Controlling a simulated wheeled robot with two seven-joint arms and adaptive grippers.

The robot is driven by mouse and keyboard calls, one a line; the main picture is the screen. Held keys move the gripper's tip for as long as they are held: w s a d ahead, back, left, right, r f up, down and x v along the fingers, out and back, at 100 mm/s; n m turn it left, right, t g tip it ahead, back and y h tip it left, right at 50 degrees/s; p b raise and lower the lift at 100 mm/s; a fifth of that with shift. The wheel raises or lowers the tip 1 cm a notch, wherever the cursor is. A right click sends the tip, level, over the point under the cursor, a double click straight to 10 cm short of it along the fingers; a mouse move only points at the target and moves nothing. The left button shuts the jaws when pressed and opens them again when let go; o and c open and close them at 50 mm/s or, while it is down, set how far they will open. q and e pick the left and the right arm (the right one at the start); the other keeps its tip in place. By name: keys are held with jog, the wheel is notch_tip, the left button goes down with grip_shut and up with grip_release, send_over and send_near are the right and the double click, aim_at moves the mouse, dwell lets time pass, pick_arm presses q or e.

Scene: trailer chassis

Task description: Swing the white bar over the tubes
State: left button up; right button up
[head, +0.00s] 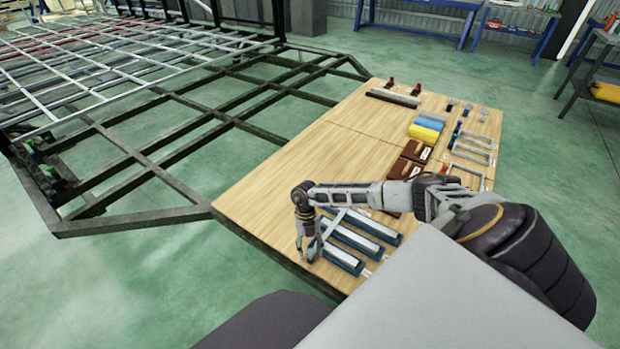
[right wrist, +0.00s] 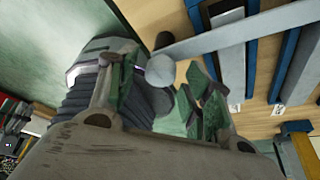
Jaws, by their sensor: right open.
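The white bar (head: 333,224) is a thin light strip beside my right gripper, lying slantwise across the near ends of the tubes (head: 361,241). In the right wrist view the white bar (right wrist: 240,32) runs to the upper right from a round grey end. The tubes (right wrist: 232,50) are silver, in blue holders side by side on the wooden table. My right gripper (head: 308,254) points down at the table's near left edge. Its green fingers (right wrist: 160,95) are apart, with the round end appearing between them; contact cannot be told. My left gripper is not in view.
The wooden table (head: 300,150) has bare room at its middle and left. Brown boxes (head: 411,160), yellow and blue blocks (head: 425,131) and grey frames (head: 470,155) lie to the right. A dark metal chassis frame (head: 170,160) adjoins the table's left side.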

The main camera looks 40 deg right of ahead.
jog(key=shift+r, duration=0.1)
jog(key=v, duration=1.1)
jog(key=shift+w+r, duration=0.2)
jog(key=shift+r, duration=0.15)
jog(key=shift+f, duration=0.1)
